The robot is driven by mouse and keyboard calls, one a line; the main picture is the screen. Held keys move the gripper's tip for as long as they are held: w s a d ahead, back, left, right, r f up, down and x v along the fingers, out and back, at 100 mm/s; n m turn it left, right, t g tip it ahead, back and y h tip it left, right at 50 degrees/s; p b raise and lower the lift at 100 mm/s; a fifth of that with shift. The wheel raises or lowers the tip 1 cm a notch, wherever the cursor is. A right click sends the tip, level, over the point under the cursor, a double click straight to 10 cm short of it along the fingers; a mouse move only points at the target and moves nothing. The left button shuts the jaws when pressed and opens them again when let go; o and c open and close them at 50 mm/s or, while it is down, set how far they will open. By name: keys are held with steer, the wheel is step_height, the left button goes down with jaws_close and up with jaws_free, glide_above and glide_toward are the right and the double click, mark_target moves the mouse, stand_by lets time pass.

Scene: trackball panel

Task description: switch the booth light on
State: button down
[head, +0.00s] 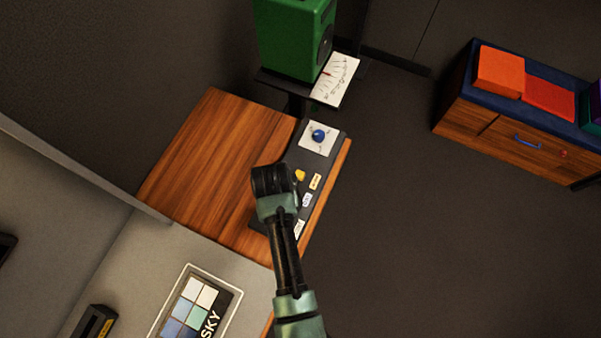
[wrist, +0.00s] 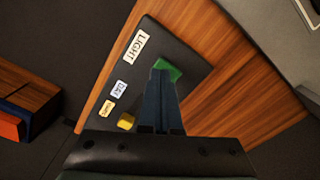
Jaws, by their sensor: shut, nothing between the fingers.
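The dark control panel (head: 335,140) lies on a wooden desk; it also shows in the wrist view (wrist: 185,52). In the wrist view a white label reading LIGHT (wrist: 138,46) is near one end of the panel. A green switch or button (wrist: 170,68) is beside it, partly hidden by my fingertips. My gripper (wrist: 161,75) is shut and empty, its tips over the green piece. I cannot tell whether they touch it. In the head view my arm hides the fingers and the green piece.
The desk (head: 205,160) is clear left of the panel.

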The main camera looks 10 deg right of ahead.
step_height(320, 180, up, 5)
steer(key=p, duration=0.4)
stand_by(0.6)
